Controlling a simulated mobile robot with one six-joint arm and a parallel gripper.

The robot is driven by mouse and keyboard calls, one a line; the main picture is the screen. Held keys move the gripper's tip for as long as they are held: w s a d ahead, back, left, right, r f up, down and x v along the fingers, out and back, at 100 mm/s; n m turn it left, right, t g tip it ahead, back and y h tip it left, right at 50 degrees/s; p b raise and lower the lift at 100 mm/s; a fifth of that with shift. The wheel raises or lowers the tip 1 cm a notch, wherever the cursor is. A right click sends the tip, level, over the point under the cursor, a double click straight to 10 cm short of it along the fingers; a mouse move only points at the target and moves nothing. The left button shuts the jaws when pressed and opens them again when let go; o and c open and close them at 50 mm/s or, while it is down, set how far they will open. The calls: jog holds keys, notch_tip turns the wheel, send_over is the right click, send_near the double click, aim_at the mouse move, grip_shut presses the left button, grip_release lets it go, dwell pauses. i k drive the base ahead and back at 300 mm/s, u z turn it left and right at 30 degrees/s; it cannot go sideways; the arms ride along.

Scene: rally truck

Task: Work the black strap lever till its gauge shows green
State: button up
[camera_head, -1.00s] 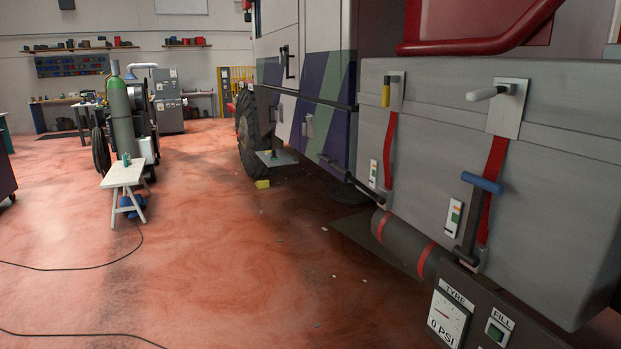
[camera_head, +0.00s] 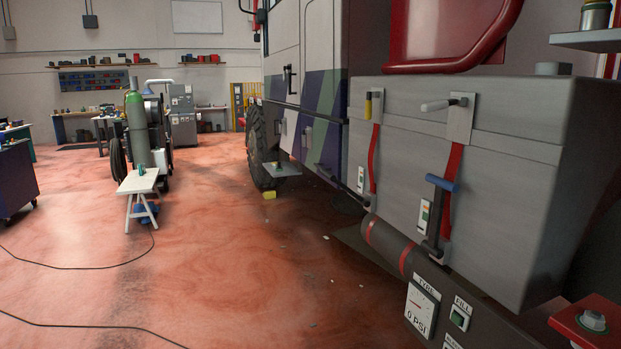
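A black lever (camera_head: 341,184) sticks out at the foot of the left red strap (camera_head: 373,152) on the grey box (camera_head: 480,160) at the truck's side. It slants out to the left, away from the box. A small white gauge (camera_head: 361,178) with coloured bands sits just left of that strap; I cannot tell its reading. The right strap (camera_head: 446,214) has a blue-handled lever (camera_head: 440,205) standing upright, with its own gauge (camera_head: 423,216) beside it. A yellow handle (camera_head: 368,106) and a pale grey handle (camera_head: 437,106) sit above the straps. My gripper is not in view.
A dark cylinder (camera_head: 388,243) with red bands lies below the box, beside a tyre panel (camera_head: 421,310) reading 0 PSI. A red surface (camera_head: 590,318) juts in at lower right. Red floor left of the truck is mostly clear, with cables and a white stool (camera_head: 138,183).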

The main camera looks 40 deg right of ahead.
aim_at(327, 175)
jog(key=i, duration=1)
jog(key=u, duration=0.05)
